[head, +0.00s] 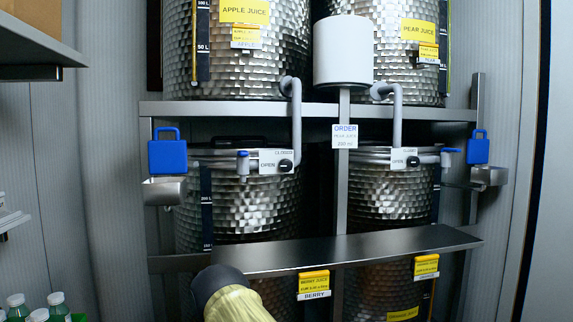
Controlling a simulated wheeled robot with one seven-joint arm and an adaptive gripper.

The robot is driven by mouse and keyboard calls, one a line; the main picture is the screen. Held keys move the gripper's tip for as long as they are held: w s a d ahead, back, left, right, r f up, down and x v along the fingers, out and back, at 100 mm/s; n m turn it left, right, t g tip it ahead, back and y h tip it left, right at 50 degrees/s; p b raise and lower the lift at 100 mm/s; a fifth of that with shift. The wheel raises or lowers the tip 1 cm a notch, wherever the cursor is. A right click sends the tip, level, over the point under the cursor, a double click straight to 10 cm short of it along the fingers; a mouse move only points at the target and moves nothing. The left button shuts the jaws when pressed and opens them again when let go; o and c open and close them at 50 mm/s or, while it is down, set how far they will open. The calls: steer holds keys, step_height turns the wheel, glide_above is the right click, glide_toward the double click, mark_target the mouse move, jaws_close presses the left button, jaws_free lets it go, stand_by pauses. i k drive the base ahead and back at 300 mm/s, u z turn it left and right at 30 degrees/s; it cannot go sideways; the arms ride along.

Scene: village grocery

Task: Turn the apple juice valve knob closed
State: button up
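The apple juice tank (270,75) is the hammered steel tank at the upper left, with a yellow APPLE JUICE label (244,11). A grey pipe (296,120) runs down from its base to a white plate (270,156) marked CLOSED above and OPEN at the left. The black valve knob (286,165) sits at the plate's right end; its pointing direction is too small to tell. A spout with a blue top (243,165) is left of the plate. My gripper is not in view; part of my arm shows at the bottom centre.
The pear juice tank (405,75) stands at right, with its own valve plate (404,158) and knob (413,161). A steel shelf (330,252) crosses below the valves. Blue objects (167,157) (478,150) flank the rack. A white cylinder (343,50) tops the centre post.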

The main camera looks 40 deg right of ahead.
mark_target(285, 165)
steer(key=z, duration=0.65)
steer(key=i, duration=1.05)
steer(key=z, duration=0.75)
